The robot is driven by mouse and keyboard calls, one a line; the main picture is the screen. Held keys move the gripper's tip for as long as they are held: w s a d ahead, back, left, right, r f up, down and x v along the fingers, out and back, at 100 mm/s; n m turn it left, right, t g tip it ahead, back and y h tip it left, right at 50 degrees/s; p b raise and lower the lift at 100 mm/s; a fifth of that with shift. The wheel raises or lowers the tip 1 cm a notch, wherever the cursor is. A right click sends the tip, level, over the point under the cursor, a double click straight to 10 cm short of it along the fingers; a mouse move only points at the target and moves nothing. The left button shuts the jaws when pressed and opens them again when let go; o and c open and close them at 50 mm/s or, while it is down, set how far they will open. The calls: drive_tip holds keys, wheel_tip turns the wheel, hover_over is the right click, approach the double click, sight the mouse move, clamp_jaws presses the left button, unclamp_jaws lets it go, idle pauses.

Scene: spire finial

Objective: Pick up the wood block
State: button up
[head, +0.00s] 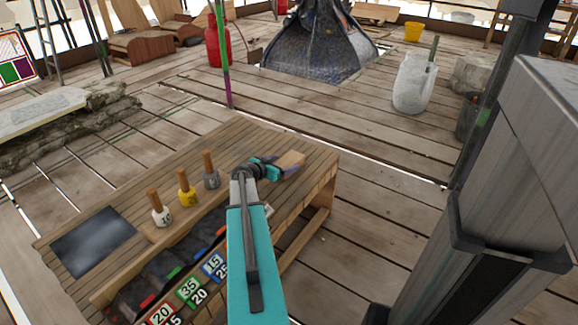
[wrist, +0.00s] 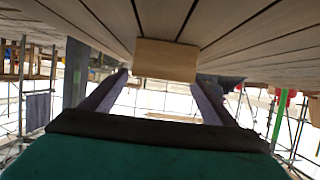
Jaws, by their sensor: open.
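The wood block (head: 291,159) is a plain light-brown piece at the right end of the wooden bench in the head view. In the wrist view the block (wrist: 166,59) is at the top centre, against the planks. My gripper (head: 277,166) is teal with dark fingers and reaches over the bench from the front. In the wrist view my gripper (wrist: 161,79) is open, with one finger to each side of the block's near end. Whether either finger touches the block cannot be told. My gripper hides part of the block in the head view.
On the bench (head: 120,195) stand several wooden-handled weights, such as a yellow one (head: 186,187), left of my arm. A dark plate (head: 93,241) lies at the left. Numbered tiles (head: 189,290) line the front. The floor behind the bench is mostly clear.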

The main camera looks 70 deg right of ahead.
sight(290, 159)
drive_tip(key=shift+b+x, duration=0.6)
drive_tip(key=shift+x, duration=2)
drive_tip(key=c, duration=1.3)
drive_tip(key=shift+r, duration=0.1)
drive_tip(key=shift+r, duration=0.45)
wheel_tip(290, 159, up, 3)
drive_tip(key=shift+a+f+p, duration=0.1)
drive_tip(key=shift+a+p, duration=0.05)
drive_tip(key=shift+p, duration=0.55)
drive_tip(key=s+a, duration=0.2)
drive_tip(key=a, duration=0.2)
drive_tip(key=s+a, duration=0.2)
drive_tip(key=a, duration=0.3)
drive_tip(key=s+a+r+p, duration=0.1)
drive_tip(key=s+a, duration=0.1)
drive_tip(key=a, duration=0.3)
drive_tip(key=shift+a+r, duration=0.1)
drive_tip(key=shift+a, duration=0.1)
